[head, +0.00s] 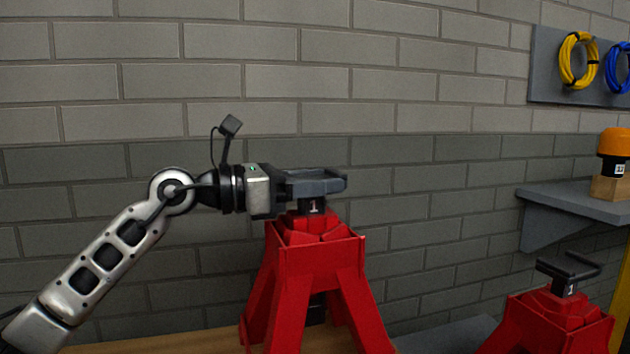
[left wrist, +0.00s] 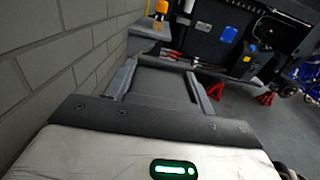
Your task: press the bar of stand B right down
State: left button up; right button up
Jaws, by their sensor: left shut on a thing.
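A red stand (head: 305,285) stands in the middle of the head view. Its dark bar (head: 312,206), marked 1, rises a little out of the top. My left gripper (head: 322,182) reaches in level from the left and is shut on the head of this bar, hiding most of it. In the left wrist view the two fingers (left wrist: 163,85) lie either side of a dark grey piece. A second red stand (head: 555,320) is at the lower right, its forked bar head (head: 568,267) free. I see no letter telling which is stand B. My right gripper is not in view.
A grey brick wall (head: 180,100) runs behind. A grey shelf (head: 580,203) at right holds an orange-topped item (head: 614,155) on a wooden block. Yellow (head: 578,60) and blue (head: 617,68) coils hang above. The space between the stands is clear at bar height.

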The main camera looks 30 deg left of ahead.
pick_arm(q)
jog(key=shift+d+f, duration=0.1)
jog(key=shift+f, duration=0.2)
jog(key=o, duration=1.4)
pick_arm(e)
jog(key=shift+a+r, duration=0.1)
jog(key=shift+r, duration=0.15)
pick_arm(q)
jog(key=shift+r, duration=0.1)
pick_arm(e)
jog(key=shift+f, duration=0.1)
pick_arm(q)
jog(key=shift+s+a, duration=0.25)
jog(key=shift+a, duration=0.1)
jog(key=b+v, duration=0.5)
jog(key=v, duration=1)
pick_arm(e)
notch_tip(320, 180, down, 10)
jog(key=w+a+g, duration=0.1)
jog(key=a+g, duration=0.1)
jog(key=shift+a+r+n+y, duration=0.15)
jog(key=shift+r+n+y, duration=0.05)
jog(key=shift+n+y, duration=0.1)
